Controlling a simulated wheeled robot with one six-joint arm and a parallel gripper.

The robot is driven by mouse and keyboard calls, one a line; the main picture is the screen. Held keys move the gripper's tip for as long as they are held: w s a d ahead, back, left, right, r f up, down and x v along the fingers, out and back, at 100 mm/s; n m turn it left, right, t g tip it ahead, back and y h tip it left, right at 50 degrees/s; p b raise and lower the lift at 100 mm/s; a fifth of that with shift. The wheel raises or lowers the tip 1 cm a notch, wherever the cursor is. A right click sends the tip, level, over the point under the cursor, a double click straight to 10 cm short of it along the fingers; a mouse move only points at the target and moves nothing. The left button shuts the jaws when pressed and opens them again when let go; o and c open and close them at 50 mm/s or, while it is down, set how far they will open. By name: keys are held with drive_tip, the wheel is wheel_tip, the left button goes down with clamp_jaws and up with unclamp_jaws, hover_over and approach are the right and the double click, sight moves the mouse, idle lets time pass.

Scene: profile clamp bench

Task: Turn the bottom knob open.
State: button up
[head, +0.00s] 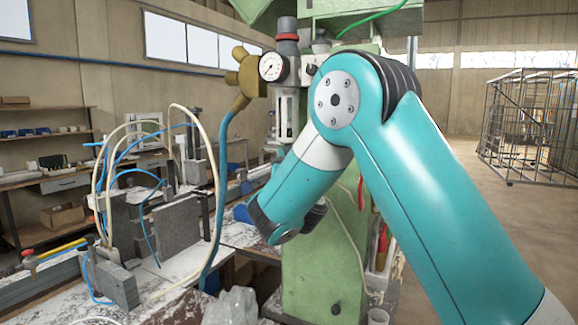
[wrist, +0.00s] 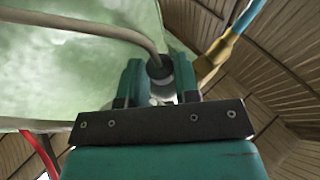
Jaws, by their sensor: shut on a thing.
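In the wrist view, the two teal fingers of my gripper (wrist: 159,78) are closed around a small dark round knob (wrist: 158,66), which I take to be the bottom knob. A pale part shows between the fingers just below it. In the head view, the air unit (head: 287,102) stands against the green machine, with a round gauge (head: 272,67) and a dark top knob with a red ring (head: 287,27). I cannot tell how far the knob is turned.
A brass fitting (head: 243,80) with a blue hose (head: 222,165) sits left of the unit; the hose also shows in the wrist view (wrist: 247,15). A grey hose (wrist: 85,27) crosses near the fingers. The green machine column (head: 320,265) is close behind. Clamps and tubes crowd the left bench.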

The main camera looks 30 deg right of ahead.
drive_tip(key=m+g+h+b, duration=0.3)
drive_tip(key=h+b, duration=0.1)
drive_tip(key=b, duration=0.3)
drive_tip(key=m+g+h+b, duration=0.3)
drive_tip(key=g+h+b, duration=0.1)
drive_tip(key=b, duration=0.2)
drive_tip(key=w+a+m+g+h+b, duration=0.1)
drive_tip(key=m+g+h+b, duration=0.1)
drive_tip(key=g+h+b, duration=0.2)
drive_tip(key=shift+m+b, duration=0.4)
drive_tip(key=shift+b, duration=1.45)
drive_tip(key=shift+g+h+b, duration=0.3)
drive_tip(key=shift+g+b, duration=0.2)
drive_tip(key=shift+b, duration=0.2)
drive_tip(key=o, duration=0.9)
drive_tip(key=shift+a, duration=0.1)
drive_tip(key=shift+s, duration=0.1)
drive_tip(key=b+v, duration=0.8)
drive_tip(key=v, duration=0.3)
drive_tip(key=shift+s+a+f+b, duration=0.1)
drive_tip(key=shift+a+f+b, duration=0.15)
drive_tip(key=shift+a+b, duration=0.1)
